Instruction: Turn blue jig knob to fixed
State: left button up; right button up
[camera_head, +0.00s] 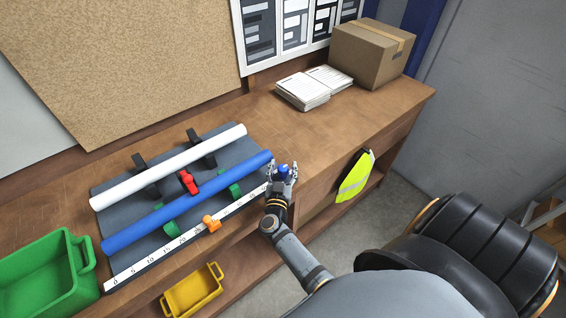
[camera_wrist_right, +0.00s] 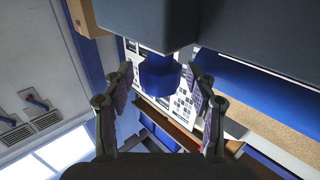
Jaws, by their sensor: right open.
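The blue jig knob (camera_head: 283,168) is small and sits at the right end of the jig, by the front edge of the bench. My right gripper (camera_head: 282,175) is at the knob, its fingers open on either side of it. In the right wrist view the blue knob (camera_wrist_right: 158,76) shows between the two open fingers of the right gripper (camera_wrist_right: 160,90), with gaps beside it. The knob's marking and setting cannot be read. My left gripper is not in view.
A blue tube (camera_head: 185,205) and a white tube (camera_head: 165,169) lie on the jig, with a red clamp (camera_head: 188,182), an orange piece (camera_head: 211,223) and a ruler (camera_head: 150,262). A green bin (camera_head: 45,275) stands left, a yellow bin (camera_head: 191,291) lower. Papers (camera_head: 303,92) and a box (camera_head: 365,55) stand behind.

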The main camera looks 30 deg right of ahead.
aim_at(283, 167)
notch_tip(283, 167, up, 9)
jog(key=shift+f, duration=0.1)
dwell(0.4)
